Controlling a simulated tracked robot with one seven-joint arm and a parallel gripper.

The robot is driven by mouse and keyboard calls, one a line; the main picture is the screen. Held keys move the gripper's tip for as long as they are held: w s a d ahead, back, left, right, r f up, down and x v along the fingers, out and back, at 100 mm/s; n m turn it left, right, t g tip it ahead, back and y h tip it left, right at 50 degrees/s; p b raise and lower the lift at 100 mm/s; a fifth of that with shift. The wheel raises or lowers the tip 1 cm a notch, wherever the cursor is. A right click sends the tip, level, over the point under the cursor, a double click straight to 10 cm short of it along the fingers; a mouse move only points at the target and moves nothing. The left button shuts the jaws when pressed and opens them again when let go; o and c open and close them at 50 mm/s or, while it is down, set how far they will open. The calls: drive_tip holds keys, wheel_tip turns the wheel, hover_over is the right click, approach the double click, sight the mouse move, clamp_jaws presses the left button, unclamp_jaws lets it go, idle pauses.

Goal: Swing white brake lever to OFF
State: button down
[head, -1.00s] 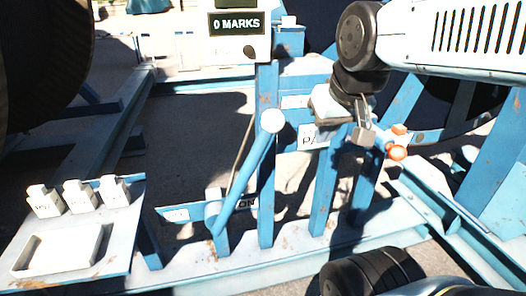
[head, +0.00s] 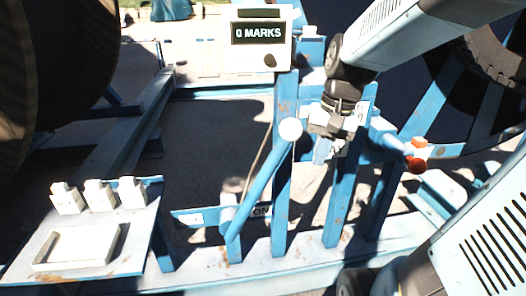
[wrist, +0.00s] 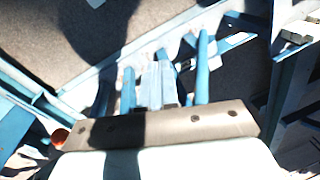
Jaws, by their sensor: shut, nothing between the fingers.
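The brake lever is a blue bar (head: 258,178) with a white ball knob (head: 290,129). It rises from a pivot at lower left and leans right, crossing in front of the "ON" plate (head: 261,211). A pale plate (head: 190,218) sits at the left end of the same crossbar; its lettering is unreadable. My gripper (head: 322,152) points down, right of the knob and apart from it in the head view. It is shut and empty. Its fingers also show in the wrist view (wrist: 157,85), between blue bars; I cannot tell which bar there is the lever.
Blue posts (head: 340,205) stand close around my gripper. An orange-ended handle (head: 417,155) is at right. A "0 MARKS" display box (head: 262,38) stands above the lever. At left, a tray (head: 78,247) stands before several white blocks (head: 98,194). A dark reel is at far left.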

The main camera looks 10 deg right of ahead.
drive_tip(key=w+d+f+m+t+y, duration=0.2)
drive_tip(key=w+d+f+m+y, duration=0.3)
drive_tip(key=w+f+m+y, duration=0.4)
drive_tip(key=w+d+f+m+t+y, duration=0.2)
drive_tip(key=w+d+f+m+y, duration=0.4)
drive_tip(key=f, duration=1)
drive_tip(key=w+m+y, duration=0.3)
drive_tip(key=w+y, duration=0.1)
drive_tip(key=y, duration=0.1)
drive_tip(key=shift+d+f+y, duration=0.15)
drive_tip(key=shift+f+y, duration=0.1)
drive_tip(key=shift+y, duration=0.15)
drive_tip(key=x, duration=1.4)
drive_tip(key=shift+r, duration=0.1)
